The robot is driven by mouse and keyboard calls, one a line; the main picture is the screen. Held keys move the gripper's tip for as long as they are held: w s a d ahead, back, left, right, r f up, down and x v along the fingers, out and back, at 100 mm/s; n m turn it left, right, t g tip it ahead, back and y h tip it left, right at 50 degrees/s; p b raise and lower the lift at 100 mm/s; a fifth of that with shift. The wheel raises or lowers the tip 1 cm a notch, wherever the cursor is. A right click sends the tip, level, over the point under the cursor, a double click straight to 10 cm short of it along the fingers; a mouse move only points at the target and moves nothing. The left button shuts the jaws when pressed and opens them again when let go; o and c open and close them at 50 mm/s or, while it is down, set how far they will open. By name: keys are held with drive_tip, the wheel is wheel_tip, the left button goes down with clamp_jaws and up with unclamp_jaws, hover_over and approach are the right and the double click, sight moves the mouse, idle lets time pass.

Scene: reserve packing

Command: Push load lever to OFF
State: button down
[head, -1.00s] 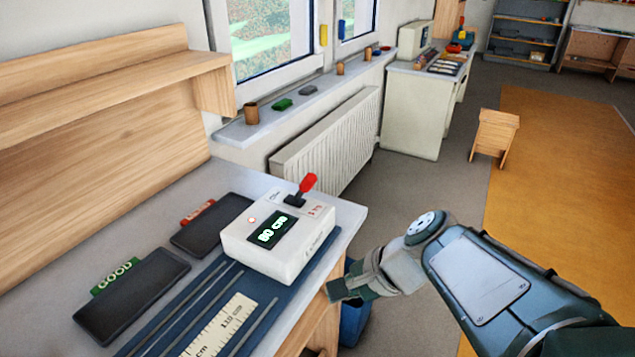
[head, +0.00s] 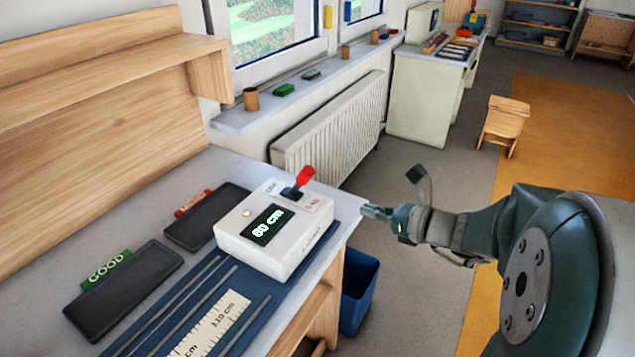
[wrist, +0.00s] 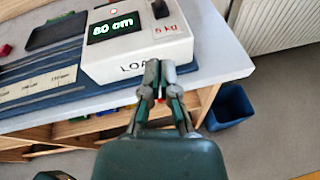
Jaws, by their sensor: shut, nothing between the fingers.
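The load lever (head: 304,178) has a red handle and stands on top of a white box (head: 284,259) at the right end of the bench. The handle tilts up and to the right. The box has a green display reading 80 cm and a small "5 kg" label (wrist: 167,28) by the lever, clearer in the wrist view. My gripper (head: 366,211) is shut and empty, right of the box, off the bench edge and apart from the lever. In the wrist view my gripper (wrist: 160,66) points at the box's front; the lever's red top is out of that frame.
A blue mat with a ruler (head: 213,322) and dark rods lies in front of the box. Two dark trays (head: 125,290) lie on the left, one with a green GOOD tag. A blue bin (head: 358,290) stands below the bench. A windowsill and radiator (head: 330,125) are behind.

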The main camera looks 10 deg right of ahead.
drive_tip(key=shift+a, duration=0.15)
approach(311, 176)
drive_tip(key=w+a+f, duration=0.1)
drive_tip(key=w, duration=0.1)
drive_tip(key=w+a+f, duration=0.1)
drive_tip(key=w+f, duration=0.1)
drive_tip(key=w+a+f, duration=0.2)
drive_tip(key=shift+a, duration=0.1)
drive_tip(key=shift+w+a+r, duration=0.2)
drive_tip(key=shift+w+r, duration=0.05)
drive_tip(key=shift+w, duration=0.05)
drive_tip(key=shift+w+a+r+g+h, duration=0.2)
drive_tip(key=shift+r+g+h, duration=0.2)
drive_tip(key=shift+r, duration=0.05)
idle(0.4)
drive_tip(key=shift+w+a+r+g+h, duration=0.4)
drive_tip(key=shift+r+g+h, duration=0.1)
drive_tip(key=shift+g, duration=0.2)
drive_tip(key=shift+w+a+r+n+g+h, duration=0.3)
drive_tip(key=shift+w+a+r+g+h, duration=0.25)
drive_tip(key=shift+g+h, duration=0.2)
drive_tip(key=shift+w+a+r+g+h, duration=0.3)
drive_tip(key=shift+w+a+g+h, duration=0.6)
drive_tip(key=shift+g, duration=0.15)
drive_tip(key=shift+w+a, duration=1.3)
